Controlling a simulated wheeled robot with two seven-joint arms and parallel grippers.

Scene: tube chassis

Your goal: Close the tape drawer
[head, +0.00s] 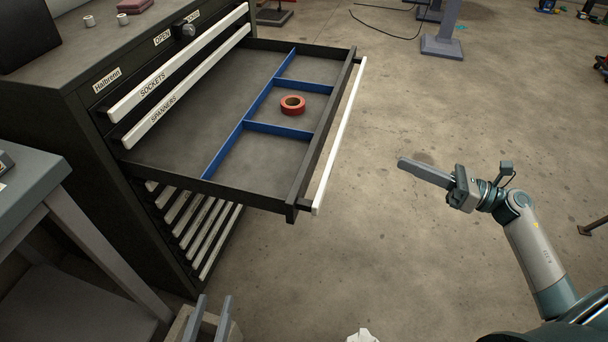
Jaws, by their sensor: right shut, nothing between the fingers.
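The pulled-out drawer (180,150) of the dark cabinet stands far open and holds a red tape roll (292,105) in a compartment between blue dividers. Its white handle (340,135) runs along the front edge. No label shows on this drawer's front from here. My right gripper (403,163) is shut and empty, to the right of the handle and apart from it, pointing left. My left gripper (208,316) is at the bottom edge, its two fingers apart with nothing between them, below the drawer in the picture.
The cabinet's closed drawers marked SOCKETS (150,90) and SPANNERS (165,105) sit above the open one. More closed drawers (200,230) lie below. A grey table (30,185) stands at the left.

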